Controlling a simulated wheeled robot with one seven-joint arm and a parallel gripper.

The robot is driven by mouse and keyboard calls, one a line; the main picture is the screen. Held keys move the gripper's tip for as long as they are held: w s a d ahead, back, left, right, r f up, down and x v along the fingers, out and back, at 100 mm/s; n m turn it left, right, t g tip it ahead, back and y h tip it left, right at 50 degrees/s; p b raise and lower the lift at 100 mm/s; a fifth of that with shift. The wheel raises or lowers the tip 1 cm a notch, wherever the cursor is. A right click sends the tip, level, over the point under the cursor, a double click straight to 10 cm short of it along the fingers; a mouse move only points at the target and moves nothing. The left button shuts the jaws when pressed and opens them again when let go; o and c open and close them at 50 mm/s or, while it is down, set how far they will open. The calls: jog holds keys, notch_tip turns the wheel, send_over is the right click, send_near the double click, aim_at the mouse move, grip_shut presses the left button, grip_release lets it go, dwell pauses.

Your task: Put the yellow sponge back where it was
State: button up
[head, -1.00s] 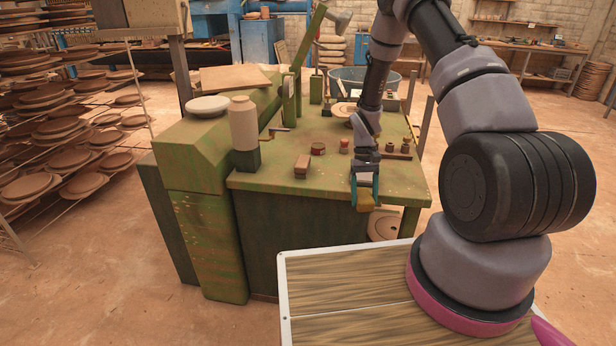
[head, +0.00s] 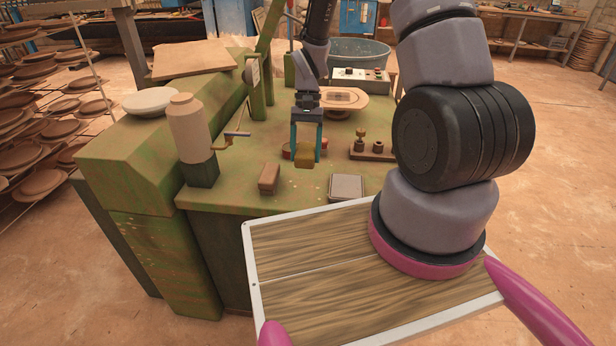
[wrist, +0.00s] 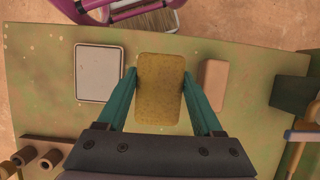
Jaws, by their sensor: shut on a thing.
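The yellow sponge (wrist: 160,88) is held between the two teal fingers of my gripper (wrist: 160,92) in the wrist view. In the head view the sponge (head: 304,160) hangs below my gripper (head: 305,150), over the green bench top (head: 235,185). A grey tile-like pad with a pale rim (head: 347,187) lies on the bench to the right of the sponge; it also shows in the wrist view (wrist: 99,73). A brown block (head: 269,179) lies on the bench to the left of the sponge in the head view. The gap beneath the sponge is hard to judge.
A reddish round thing (head: 288,151) is partly hidden behind my gripper. A brown holder with plugs (head: 372,153) lies to the right. A control box (head: 360,80) is at the back.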

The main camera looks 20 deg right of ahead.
notch_tip(320, 180, down, 6)
jog(key=shift+w+d+r, duration=0.1)
jog(key=shift+w+r, duration=0.05)
jog(key=shift+r, duration=0.05)
jog(key=shift+f, duration=2.1)
jog(key=shift+f, duration=0.1)
jog(key=o, duration=1.2)
jog(key=v, duration=1.2)
